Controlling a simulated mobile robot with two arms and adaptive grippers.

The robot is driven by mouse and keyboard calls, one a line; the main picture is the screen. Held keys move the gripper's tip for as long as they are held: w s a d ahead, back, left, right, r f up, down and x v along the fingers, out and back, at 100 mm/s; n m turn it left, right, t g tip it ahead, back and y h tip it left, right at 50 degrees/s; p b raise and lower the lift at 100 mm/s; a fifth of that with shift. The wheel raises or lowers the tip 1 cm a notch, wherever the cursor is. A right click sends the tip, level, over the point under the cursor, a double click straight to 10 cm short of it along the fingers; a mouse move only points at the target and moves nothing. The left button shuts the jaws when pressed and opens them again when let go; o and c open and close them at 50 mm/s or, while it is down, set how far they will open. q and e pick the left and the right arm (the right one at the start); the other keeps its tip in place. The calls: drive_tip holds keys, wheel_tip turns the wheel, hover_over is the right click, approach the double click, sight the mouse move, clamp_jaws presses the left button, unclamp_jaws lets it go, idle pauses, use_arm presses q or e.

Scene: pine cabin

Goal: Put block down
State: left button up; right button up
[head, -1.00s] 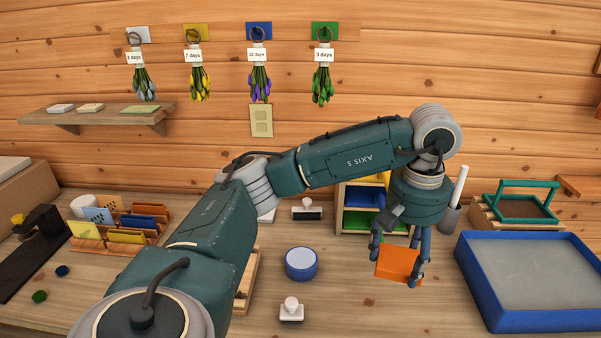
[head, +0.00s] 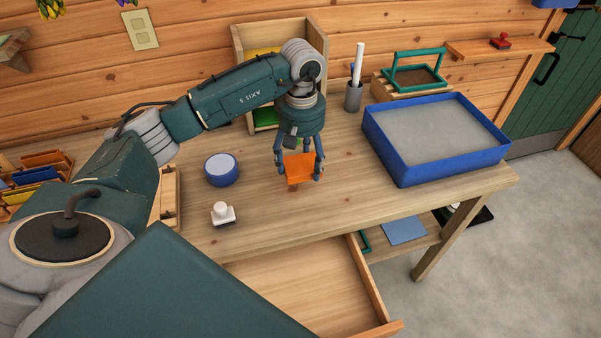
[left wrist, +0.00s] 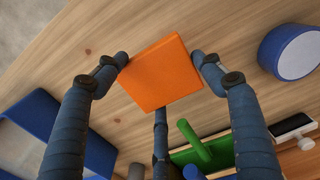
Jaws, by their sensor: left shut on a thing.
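The orange block (head: 299,168) is in my left gripper (head: 300,172), over the front middle of the wooden workbench (head: 340,205). In the left wrist view the block (left wrist: 160,73) sits between the blue fingers of my left gripper (left wrist: 163,78), which are shut on it. Bare bench wood lies around the block in that view. I cannot tell whether its underside touches the bench. My right gripper is not in view.
A blue-rimmed tray (head: 405,172) stands to the right. A round blue tin (head: 221,170) and a white-handled stamp (head: 223,214) stand to the left. An open drawer (head: 310,290) juts out at the front. The bench right of the block is clear.

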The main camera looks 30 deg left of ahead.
sight(302, 187)
use_arm(q)
drive_tip(key=shift+f, duration=0.9)
wheel_tip(302, 187, down, 4)
drive_tip(key=shift+r+p, duration=0.1)
drive_tip(key=shift+p, duration=0.5)
drive_tip(key=shift+f, duration=0.3)
drive_tip(key=shift+f, duration=0.1)
drive_tip(key=shift+f+b, duration=0.1)
drive_tip(key=shift+b, duration=0.2)
drive_tip(key=o, duration=1.2)
